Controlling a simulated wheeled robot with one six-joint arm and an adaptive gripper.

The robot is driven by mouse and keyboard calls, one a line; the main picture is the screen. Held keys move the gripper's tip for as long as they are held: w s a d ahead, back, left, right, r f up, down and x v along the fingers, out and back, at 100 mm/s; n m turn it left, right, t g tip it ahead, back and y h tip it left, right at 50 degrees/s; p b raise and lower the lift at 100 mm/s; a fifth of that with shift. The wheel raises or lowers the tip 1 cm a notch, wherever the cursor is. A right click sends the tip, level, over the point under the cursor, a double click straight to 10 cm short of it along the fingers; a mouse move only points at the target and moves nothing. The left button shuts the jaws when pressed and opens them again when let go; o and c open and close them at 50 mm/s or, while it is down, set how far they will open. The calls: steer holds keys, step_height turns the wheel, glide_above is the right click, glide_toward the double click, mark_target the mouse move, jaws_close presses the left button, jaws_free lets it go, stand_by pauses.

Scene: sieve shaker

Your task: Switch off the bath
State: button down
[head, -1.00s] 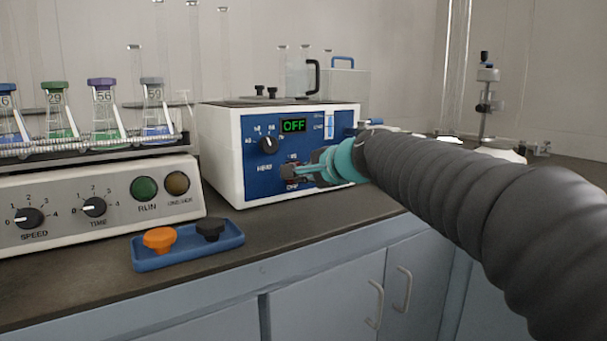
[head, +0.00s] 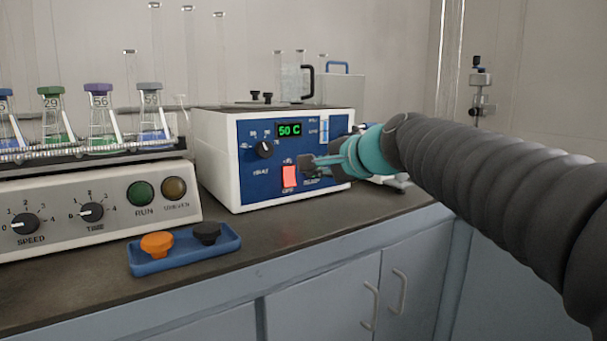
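The bath (head: 222,165) is a white box with a blue front panel, standing on the dark bench. Its green display (head: 289,130) reads 50 C. Below the display is a rocker switch (head: 289,177), which shows bright red as if lit. A black dial (head: 264,149) sits to the left of the display. My gripper (head: 304,163) is in front of the panel, just right of the switch, with its fingers together and nothing seen between them. It hides part of the panel's right side. I cannot tell whether it touches the panel.
A shaker (head: 110,215) with several capped flasks stands left of the bath. A blue tray (head: 185,262) with an orange knob (head: 157,243) and a black knob (head: 207,232) lies in front. A metal stand (head: 479,85) is at the back right.

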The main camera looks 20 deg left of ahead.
steer(key=v, duration=0.7)
